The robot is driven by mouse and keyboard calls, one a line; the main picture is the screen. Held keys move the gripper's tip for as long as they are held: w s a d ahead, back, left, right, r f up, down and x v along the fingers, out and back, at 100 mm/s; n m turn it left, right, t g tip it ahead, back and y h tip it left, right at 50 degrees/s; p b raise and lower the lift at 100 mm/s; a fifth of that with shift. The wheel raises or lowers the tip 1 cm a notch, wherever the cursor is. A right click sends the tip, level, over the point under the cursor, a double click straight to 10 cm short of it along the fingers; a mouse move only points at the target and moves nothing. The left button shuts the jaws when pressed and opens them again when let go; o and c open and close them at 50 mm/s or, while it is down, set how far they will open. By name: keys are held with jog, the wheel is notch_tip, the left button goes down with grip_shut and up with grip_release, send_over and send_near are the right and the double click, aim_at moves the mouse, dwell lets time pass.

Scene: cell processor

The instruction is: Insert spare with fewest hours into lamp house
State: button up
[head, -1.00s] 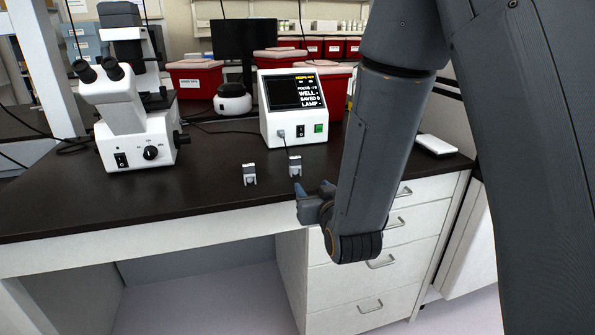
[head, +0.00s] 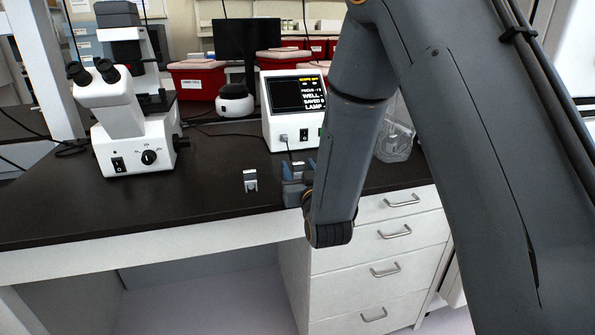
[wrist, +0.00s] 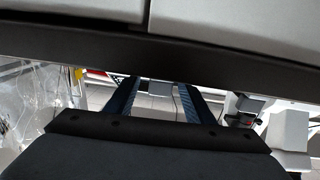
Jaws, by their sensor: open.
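Two small white-and-grey spare units stand on the dark bench top. The left spare (head: 250,180) is in full view in the head view, and the right spare (head: 299,167) is partly hidden behind my gripper. My gripper (head: 299,174) is open at the bench's front edge, its blue-grey fingers to either side of the right spare in the picture. I cannot tell whether they reach around it. The wrist view shows both fingers (wrist: 158,88) apart with a gap between them. The white microscope (head: 130,130) stands at left; its lamp house is not clearly visible. Hour readings are not legible.
The white control box (head: 290,125) with a screen stands behind the spares, with a cable in front. A clear container (head: 395,140) is right of my arm. Drawers (head: 390,232) lie below the bench edge. The bench left of the spares is clear.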

aim_at(298, 162)
jog(key=shift+w, duration=0.2)
jog(key=shift+a, duration=0.1)
jog(key=c, duration=1.1)
jog(key=shift+r, duration=0.1)
jog(key=shift+r+b, duration=0.45)
jog(key=shift+r, duration=4.5)
jog(key=o, duration=0.4)
jog(key=shift+c, duration=0.2)
grip_shut()
